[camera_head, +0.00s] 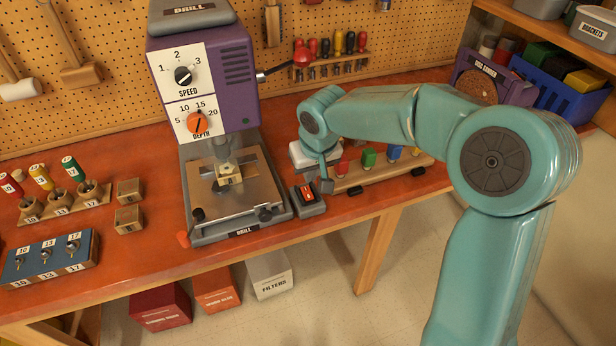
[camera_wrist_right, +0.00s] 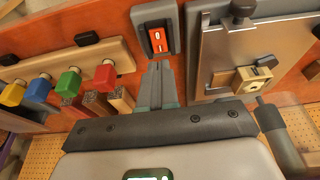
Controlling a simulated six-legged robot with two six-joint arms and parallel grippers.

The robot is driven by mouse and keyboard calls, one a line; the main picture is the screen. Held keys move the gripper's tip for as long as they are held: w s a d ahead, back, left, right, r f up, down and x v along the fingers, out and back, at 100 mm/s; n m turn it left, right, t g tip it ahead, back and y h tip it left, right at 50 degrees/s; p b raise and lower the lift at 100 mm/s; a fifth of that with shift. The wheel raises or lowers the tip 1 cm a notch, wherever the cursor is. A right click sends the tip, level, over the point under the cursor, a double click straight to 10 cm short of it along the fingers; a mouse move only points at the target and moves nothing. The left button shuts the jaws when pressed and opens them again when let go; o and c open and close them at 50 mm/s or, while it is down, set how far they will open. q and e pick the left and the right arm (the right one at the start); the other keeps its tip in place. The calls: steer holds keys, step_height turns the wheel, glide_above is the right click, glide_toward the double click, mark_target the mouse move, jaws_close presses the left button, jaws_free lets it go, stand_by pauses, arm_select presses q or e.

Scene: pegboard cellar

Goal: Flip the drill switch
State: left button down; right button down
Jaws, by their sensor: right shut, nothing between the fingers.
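The drill switch is a red-orange rocker (camera_head: 307,194) in a dark grey box on the bench, right of the drill base. In the right wrist view the rocker (camera_wrist_right: 158,39) shows white marks. The drill (camera_head: 203,75) is a purple machine with speed and depth dials and a grey base. My right gripper (camera_head: 326,185) is shut and empty, pointing down just right of the switch box. In the wrist view its fingertips (camera_wrist_right: 161,68) are close to the box's near edge; I cannot tell if they touch. My left gripper is not in view.
A small block (camera_head: 229,171) sits in the vise on the drill base. A wooden rack with coloured pegs (camera_head: 368,158) stands close to the right of the switch. A numbered blue block (camera_head: 50,258) and small wooden blocks (camera_head: 128,218) lie at left. The red lever knob (camera_head: 302,57) sticks out above.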

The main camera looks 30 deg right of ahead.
steer(key=s+a+r, duration=0.1)
steer(key=s+r, duration=0.3)
steer(key=r, duration=0.2)
steer(key=shift+r+b, duration=0.2)
steer(key=shift+b, duration=0.15)
steer(key=shift+s, duration=0.1)
steer(key=shift+f, duration=0.1)
